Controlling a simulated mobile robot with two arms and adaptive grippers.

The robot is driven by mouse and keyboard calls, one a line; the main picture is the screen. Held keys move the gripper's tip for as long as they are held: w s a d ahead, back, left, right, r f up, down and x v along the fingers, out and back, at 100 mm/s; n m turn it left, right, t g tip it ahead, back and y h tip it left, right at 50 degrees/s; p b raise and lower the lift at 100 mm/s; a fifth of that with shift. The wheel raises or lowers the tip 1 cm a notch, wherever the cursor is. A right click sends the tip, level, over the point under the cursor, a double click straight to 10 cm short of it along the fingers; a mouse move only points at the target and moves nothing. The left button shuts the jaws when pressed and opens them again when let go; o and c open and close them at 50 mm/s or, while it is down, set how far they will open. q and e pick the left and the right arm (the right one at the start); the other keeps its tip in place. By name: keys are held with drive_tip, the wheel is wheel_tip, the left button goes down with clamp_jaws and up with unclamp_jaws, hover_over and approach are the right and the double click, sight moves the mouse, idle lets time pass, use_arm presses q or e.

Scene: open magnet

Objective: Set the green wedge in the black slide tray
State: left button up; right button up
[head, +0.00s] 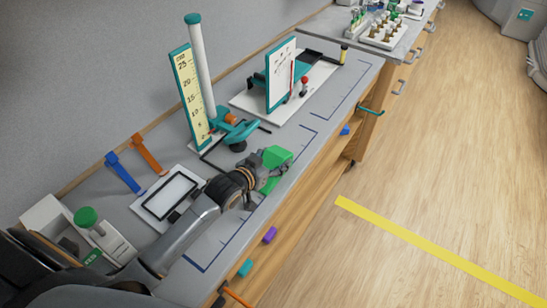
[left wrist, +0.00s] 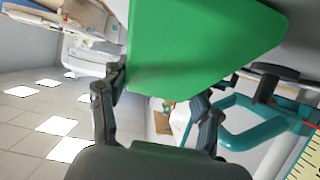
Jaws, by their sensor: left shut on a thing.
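The green wedge (head: 277,156) is held above the near part of the grey bench. My left gripper (head: 266,176) is shut on it; the wedge fills the upper middle of the left wrist view (left wrist: 195,45), between and beyond the fingers (left wrist: 158,95). A black-rimmed rectangular frame with a white inside (head: 149,208), which looks like the black slide tray, lies on a white base left of the gripper. My left forearm and wrist pass close to its right side. The wedge is apart from it. My right gripper is not in view.
A tall yellow scale with a white tube (head: 203,75) and teal clamp stands behind the wedge. A teal-and-white dial apparatus (head: 281,75) is farther back. A green-knobbed white block (head: 87,218) stands at left. Blue-outlined bench areas are clear.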

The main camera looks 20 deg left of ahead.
use_arm(q)
drive_tip(key=o, duration=1.2)
drive_tip(key=shift+f, duration=0.1)
drive_tip(key=b+v, duration=0.1)
drive_tip(key=v, duration=0.9)
drive_tip(key=shift+s, duration=0.3)
drive_tip(key=shift+s+a+r, duration=0.2)
drive_tip(key=shift+s+r, duration=0.4)
